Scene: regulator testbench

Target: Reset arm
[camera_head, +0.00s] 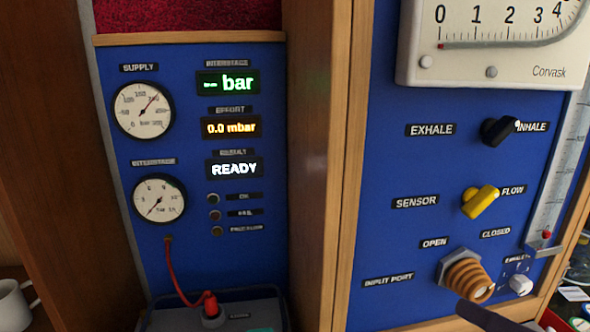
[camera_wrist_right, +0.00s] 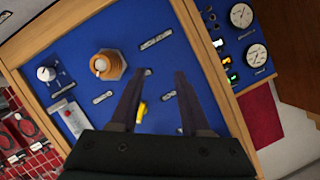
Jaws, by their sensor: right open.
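My right gripper (camera_wrist_right: 163,73) is open in the right wrist view, with its two dark fingers apart and nothing between them. The blue regulator panel (camera_wrist_right: 108,45) lies beyond the fingers. In the head view a dark piece of my right gripper (camera_head: 488,316) shows at the bottom edge, just below the ribbed orange input port (camera_head: 468,278). I cannot tell how far it is from the panel. The port also shows in the wrist view (camera_wrist_right: 107,65), left of the fingers. The yellow sensor knob (camera_head: 480,201) is partly hidden in the wrist view. My left gripper is not in view.
The left panel has two dials (camera_head: 143,110) and displays reading "READY" (camera_head: 234,169). A red hose (camera_head: 174,272) runs down to a plug. A wooden post (camera_head: 322,150) separates the panels. A black knob (camera_head: 496,131) and white knob (camera_head: 521,284) stick out. A mug (camera_head: 14,305) stands far left.

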